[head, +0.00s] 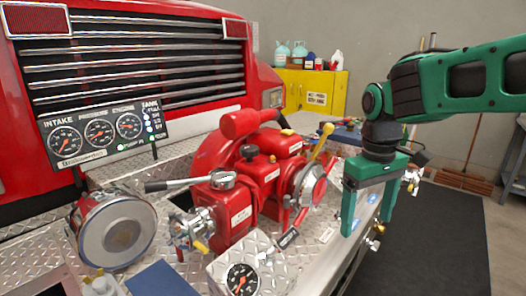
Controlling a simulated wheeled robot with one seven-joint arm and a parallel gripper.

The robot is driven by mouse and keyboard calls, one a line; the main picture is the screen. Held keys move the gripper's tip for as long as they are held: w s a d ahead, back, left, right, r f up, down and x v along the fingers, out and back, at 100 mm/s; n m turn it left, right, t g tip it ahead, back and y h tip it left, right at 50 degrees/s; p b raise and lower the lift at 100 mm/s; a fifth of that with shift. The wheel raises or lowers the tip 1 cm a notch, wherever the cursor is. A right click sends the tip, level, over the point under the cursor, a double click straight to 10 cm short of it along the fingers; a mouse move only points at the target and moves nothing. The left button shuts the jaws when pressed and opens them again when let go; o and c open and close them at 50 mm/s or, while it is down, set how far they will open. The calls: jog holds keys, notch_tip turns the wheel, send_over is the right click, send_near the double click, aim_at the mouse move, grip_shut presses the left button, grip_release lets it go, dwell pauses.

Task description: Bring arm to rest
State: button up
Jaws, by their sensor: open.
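My green and black arm comes in from the upper right. My gripper (366,222) hangs from it, pointing down. Its two green fingers are apart with nothing between them. It is to the right of the red pump (238,205), in front of the bumper's right end in the picture. The pump sits on the silver diamond-plate bumper of a red fire truck. A yellow-handled lever (321,140) stands on the pump's right side, left of my gripper and apart from it.
A gauge panel (101,133) and a large round cap (113,232) are at the left. A small gauge box (241,277) is at the front. Chrome valves (412,178) show beside my gripper. A yellow cabinet (312,92) stands behind. The dark floor mat (428,240) at right is clear.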

jog(key=s+d+f+m, duration=0.4)
jog(key=s+d, duration=0.4)
jog(key=s, duration=0.2)
jog(key=s+d+f+m, duration=0.4)
jog(key=s+d+m, duration=0.2)
jog(key=s+d, duration=0.3)
jog(key=shift+s+m+y, duration=0.3)
jog(key=shift+s, duration=0.3)
